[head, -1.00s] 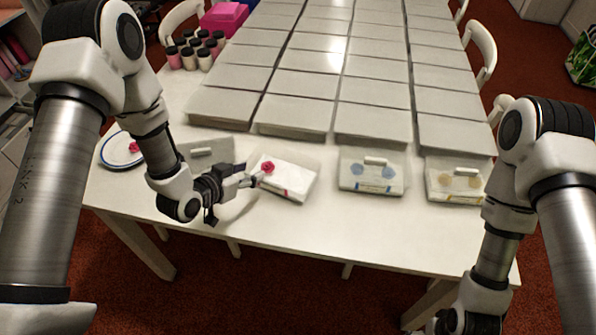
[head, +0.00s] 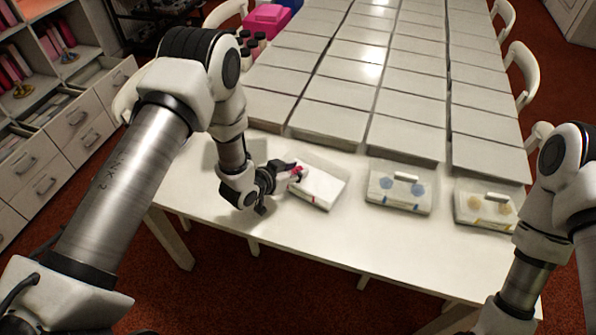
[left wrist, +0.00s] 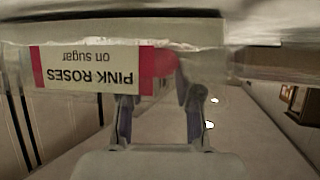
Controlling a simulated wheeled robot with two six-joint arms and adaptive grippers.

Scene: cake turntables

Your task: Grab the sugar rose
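The pink sugar rose (head: 298,170) is at the left end of a white box (head: 321,187) on the table. In the left wrist view the rose (left wrist: 158,66) shows as a pink shape beside the upside-down "PINK ROSES on sugar" label (left wrist: 88,70). My left gripper (head: 284,172) is at the rose in the head view. In the left wrist view its two fingers (left wrist: 159,100) stand apart, with the rose at their tips. Finger contact with the rose cannot be made out. My right arm shows at the lower right, with its gripper outside the picture.
Two cases with handles, one with blue dots (head: 399,190) and one with yellow dots (head: 487,207), stand to the right. Rows of flat grey boxes (head: 405,139) fill the table behind. The front strip of the table (head: 330,235) is clear.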

